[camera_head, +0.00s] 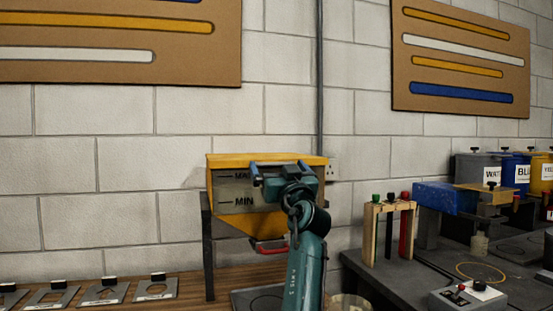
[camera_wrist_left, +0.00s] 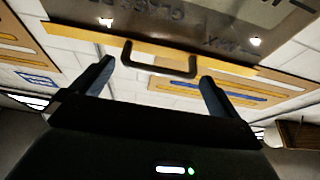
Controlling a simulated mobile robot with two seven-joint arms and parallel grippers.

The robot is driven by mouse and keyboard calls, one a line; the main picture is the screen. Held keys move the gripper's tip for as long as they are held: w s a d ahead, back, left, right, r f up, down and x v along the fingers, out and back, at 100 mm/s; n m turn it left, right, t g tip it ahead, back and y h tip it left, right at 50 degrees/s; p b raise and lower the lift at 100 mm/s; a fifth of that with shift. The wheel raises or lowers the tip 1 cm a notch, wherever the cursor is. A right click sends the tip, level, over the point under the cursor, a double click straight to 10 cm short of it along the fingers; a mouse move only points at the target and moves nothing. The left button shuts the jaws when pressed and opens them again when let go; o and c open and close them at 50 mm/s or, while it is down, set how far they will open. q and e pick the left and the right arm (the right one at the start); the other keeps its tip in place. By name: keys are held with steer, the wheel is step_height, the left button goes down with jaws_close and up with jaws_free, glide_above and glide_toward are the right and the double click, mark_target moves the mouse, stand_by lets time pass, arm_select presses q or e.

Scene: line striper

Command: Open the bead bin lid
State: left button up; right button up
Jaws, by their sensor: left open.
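The bead bin (camera_head: 228,195) stands against the wall in the head view, with grey see-through sides marked MAX and MIN. Its yellow lid (camera_head: 265,160) lies flat and closed on top. My left gripper (camera_head: 280,168) is at the bin's front just below the lid edge, its blue fingers apart and empty. In the left wrist view, a dark U-shaped handle (camera_wrist_left: 160,66) on the yellow lid edge (camera_wrist_left: 215,55) appears between the open fingers of my left gripper (camera_wrist_left: 157,74). I cannot tell whether they touch it. My arm hides part of the bin's front. My right gripper is out of view.
A yellow funnel with a red handle (camera_head: 270,247) hangs under the bin. Stencil plates (camera_head: 103,291) lie on the wooden bench at left. A tool rack (camera_head: 390,235), a blue device (camera_head: 445,197) and labelled tubs (camera_head: 482,170) stand at right.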

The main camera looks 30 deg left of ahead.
arm_select(q)
steer(key=shift+x, duration=1.35)
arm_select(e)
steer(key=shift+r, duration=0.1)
arm_select(q)
steer(key=shift+c, duration=0.3)
